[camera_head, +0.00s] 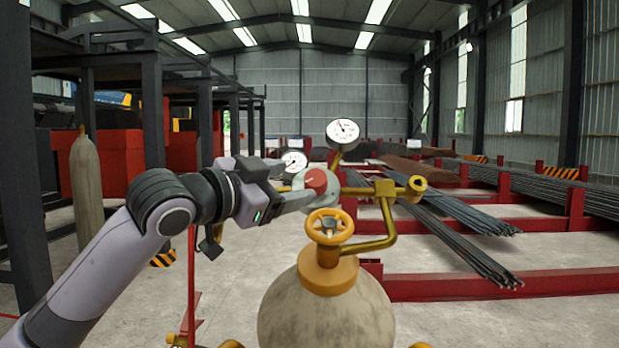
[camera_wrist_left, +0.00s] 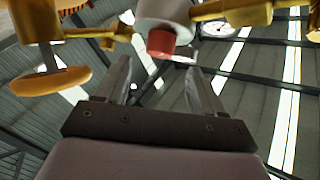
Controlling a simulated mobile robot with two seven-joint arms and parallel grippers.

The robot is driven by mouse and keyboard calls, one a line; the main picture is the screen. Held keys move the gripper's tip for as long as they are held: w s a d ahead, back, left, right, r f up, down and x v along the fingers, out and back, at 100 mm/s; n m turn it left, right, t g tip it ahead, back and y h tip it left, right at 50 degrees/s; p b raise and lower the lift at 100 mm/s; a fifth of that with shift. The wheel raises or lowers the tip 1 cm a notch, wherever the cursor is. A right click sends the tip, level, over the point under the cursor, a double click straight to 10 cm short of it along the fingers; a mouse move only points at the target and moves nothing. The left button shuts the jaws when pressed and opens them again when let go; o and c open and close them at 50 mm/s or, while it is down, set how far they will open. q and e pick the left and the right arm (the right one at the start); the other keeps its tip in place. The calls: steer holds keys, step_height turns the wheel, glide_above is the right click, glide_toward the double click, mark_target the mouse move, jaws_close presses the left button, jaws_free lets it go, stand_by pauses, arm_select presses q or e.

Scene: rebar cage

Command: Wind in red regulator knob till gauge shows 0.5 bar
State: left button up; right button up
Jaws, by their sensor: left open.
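The red regulator knob (camera_head: 316,181) sits on the front of the silver regulator body (camera_head: 301,184), joined to brass pipework above a gas cylinder (camera_head: 327,312). My left gripper (camera_head: 298,184) comes in from the left with its fingers apart beside the knob. In the left wrist view the knob (camera_wrist_left: 165,43) shows just beyond the open, empty fingertips (camera_wrist_left: 157,68), not clearly between them. One white dial gauge (camera_head: 342,132) stands above the regulator, its needle toward upper left. A second gauge (camera_head: 294,161) is partly behind my gripper. Their scales are too small to read. My right gripper is not visible.
A yellow handwheel (camera_head: 329,227) sits on the cylinder's neck below the knob. A brass pipe (camera_head: 388,215) bends to the right of it. Another cylinder (camera_head: 86,185) stands at left. Rebar bundles (camera_head: 450,225) lie on red racks at right.

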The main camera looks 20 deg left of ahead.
mark_target(312, 179)
arm_select(q)
steer(key=shift+p+x, duration=0.4)
steer(key=shift+x, duration=2.1)
steer(key=c, duration=1.1)
